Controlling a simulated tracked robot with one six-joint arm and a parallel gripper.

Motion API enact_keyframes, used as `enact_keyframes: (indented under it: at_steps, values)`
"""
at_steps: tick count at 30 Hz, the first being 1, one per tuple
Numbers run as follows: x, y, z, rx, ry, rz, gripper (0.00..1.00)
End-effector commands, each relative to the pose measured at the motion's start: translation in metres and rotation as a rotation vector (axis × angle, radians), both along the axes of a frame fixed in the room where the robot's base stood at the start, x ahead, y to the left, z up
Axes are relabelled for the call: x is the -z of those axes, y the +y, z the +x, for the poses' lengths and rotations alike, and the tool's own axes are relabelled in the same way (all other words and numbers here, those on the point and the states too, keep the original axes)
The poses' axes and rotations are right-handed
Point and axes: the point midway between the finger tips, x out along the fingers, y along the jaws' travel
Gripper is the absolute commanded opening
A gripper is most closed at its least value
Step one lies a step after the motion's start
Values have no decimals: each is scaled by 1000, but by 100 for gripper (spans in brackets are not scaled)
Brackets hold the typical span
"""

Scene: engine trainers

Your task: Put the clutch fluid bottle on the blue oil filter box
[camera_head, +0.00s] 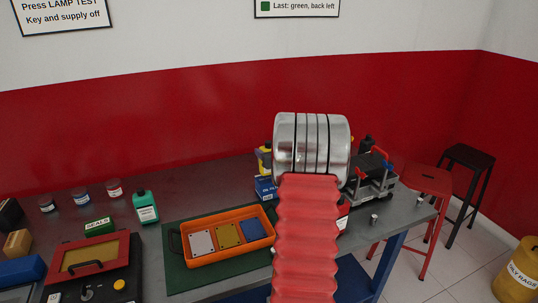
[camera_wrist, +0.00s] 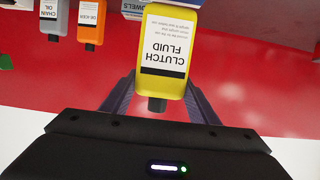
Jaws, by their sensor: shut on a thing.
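The clutch fluid bottle (camera_wrist: 165,48) is yellow with a white label and dark cap. It appears upside down in the wrist view, between the two dark fingers of my gripper (camera_wrist: 160,82), which is shut on it. In the head view a yellow bottle (camera_head: 264,162) shows just left of my arm, directly above the blue oil filter box (camera_head: 265,188). I cannot tell whether the bottle touches the box. My arm hides the right part of both and most of my gripper there.
An orange tray (camera_head: 196,258) with several coloured plates sits on a green mat (camera_head: 181,279) in front of the box. A teal bottle (camera_head: 145,207) stands left. Metal equipment (camera_head: 376,183) is right of my arm. A grey bottle (camera_wrist: 50,18) and orange bottle (camera_wrist: 91,22) show behind.

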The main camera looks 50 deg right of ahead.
Motion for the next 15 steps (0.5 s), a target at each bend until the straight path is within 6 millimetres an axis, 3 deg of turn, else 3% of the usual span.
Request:
enact_keyframes:
  at_steps: [3,15]
  values:
    - [11,0,0,1,-1,-1,21]
    - [13,0,0,1,-1,-2,21]
